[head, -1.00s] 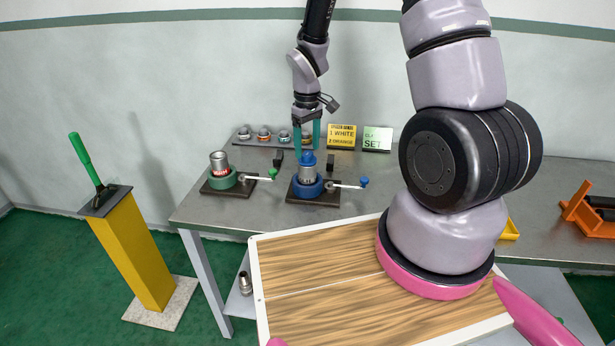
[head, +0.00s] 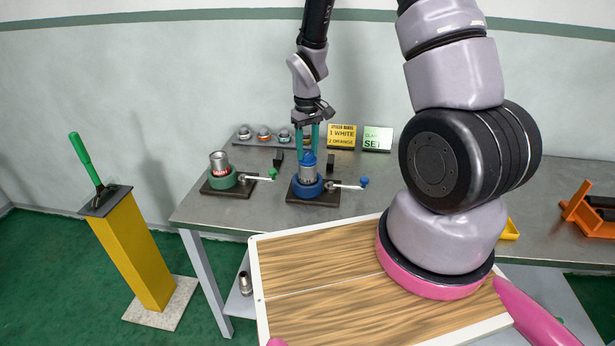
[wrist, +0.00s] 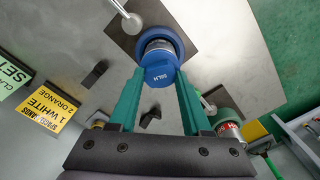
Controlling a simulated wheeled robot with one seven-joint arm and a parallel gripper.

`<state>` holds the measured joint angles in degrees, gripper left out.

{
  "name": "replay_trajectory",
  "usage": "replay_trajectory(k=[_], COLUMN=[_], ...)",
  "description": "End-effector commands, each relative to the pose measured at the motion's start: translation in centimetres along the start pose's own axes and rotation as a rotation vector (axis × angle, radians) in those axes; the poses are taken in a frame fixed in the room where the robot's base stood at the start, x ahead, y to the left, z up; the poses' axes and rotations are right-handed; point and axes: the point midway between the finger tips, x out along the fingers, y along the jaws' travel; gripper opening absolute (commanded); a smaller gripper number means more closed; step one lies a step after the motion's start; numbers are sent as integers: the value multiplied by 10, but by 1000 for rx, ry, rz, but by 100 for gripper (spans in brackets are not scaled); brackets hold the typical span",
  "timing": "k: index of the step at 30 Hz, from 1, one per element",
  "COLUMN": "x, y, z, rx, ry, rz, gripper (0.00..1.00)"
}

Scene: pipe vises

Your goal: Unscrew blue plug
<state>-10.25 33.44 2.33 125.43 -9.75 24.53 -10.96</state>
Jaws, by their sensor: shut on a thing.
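The blue plug (head: 308,157) sits on top of a silver pipe (head: 308,174), which stands upright in the blue vise (head: 306,188) on the table. My gripper (head: 308,156) comes down from above with its two green fingers on either side of the plug, shut on it. The vise's handle has a blue knob (head: 364,182).
A green vise (head: 222,184) with a silver, red-labelled pipe stands to the left. A rack (head: 262,137) with several fittings and two signs, yellow (head: 342,137) and green (head: 377,138), stand at the back.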

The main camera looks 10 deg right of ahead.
Motion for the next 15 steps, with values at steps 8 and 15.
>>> replay_trajectory(k=[8,15], x=[0,0], y=[-1,0], z=[0,0], rx=[640,1034], ry=[1,-1], rz=[2,1], gripper=[0,0])
